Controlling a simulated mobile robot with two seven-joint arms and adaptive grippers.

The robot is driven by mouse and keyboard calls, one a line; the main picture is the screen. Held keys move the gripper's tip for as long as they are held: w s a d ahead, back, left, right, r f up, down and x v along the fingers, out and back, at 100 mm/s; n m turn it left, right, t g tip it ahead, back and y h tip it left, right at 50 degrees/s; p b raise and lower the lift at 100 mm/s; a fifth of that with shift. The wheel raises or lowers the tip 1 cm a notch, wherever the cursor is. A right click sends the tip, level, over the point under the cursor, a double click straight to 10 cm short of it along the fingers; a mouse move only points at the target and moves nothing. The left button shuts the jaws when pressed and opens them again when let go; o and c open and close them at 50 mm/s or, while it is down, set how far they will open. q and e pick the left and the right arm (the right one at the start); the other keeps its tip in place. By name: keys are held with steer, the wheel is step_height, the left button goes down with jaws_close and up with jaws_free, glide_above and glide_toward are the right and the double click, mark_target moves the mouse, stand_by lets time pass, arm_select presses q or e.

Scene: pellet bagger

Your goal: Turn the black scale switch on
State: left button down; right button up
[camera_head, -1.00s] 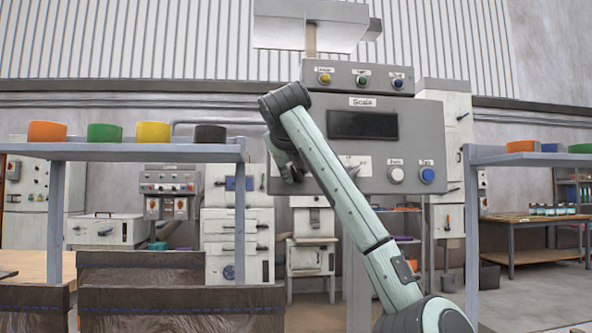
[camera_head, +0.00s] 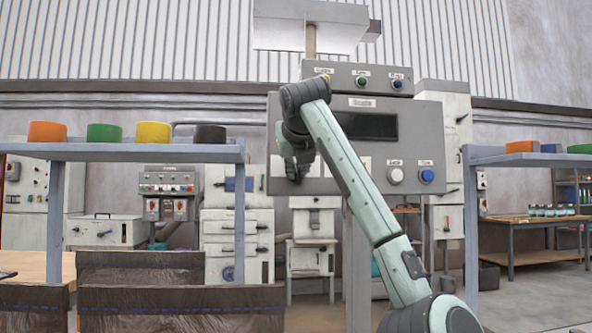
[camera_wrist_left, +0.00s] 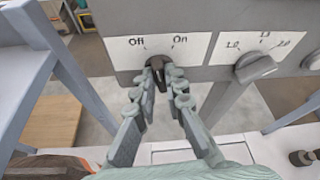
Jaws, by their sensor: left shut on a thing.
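The black scale switch (camera_wrist_left: 157,68) sits under the "Off" and "On" labels on a white plate in the left wrist view. Its top lies between the two labels. My left gripper (camera_wrist_left: 161,82) is shut on it, with a fingertip on each side. In the head view my left gripper (camera_head: 296,172) is at the lower left of the grey scale panel (camera_head: 425,130), and the hand and arm hide the switch there. My right gripper is in neither view.
To the right of the switch is a grey selector knob (camera_wrist_left: 256,66). The panel also has a dark display (camera_head: 375,126), a white button (camera_head: 396,175) and a blue button (camera_head: 427,175). A blue-grey shelf (camera_head: 120,152) with coloured rings stands at left.

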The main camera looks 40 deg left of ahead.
arm_select(q)
steer(key=m, duration=0.1)
steer(key=m+g+y, duration=0.1)
steer(key=m, duration=0.1)
steer(key=shift+w+d+g, duration=0.15)
steer(key=shift+w+g, duration=0.05)
steer(key=shift+g, duration=0.1)
steer(key=shift+w+d+m+g+y, duration=0.1)
steer(key=shift+m+g+y, duration=0.5)
steer(key=shift+m, duration=0.6)
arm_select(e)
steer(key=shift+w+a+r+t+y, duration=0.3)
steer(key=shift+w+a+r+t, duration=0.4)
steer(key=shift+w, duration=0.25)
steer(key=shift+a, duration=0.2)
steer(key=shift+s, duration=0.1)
arm_select(q)
steer(key=c, duration=1.6)
jaws_free()
steer(key=shift+f, duration=0.1)
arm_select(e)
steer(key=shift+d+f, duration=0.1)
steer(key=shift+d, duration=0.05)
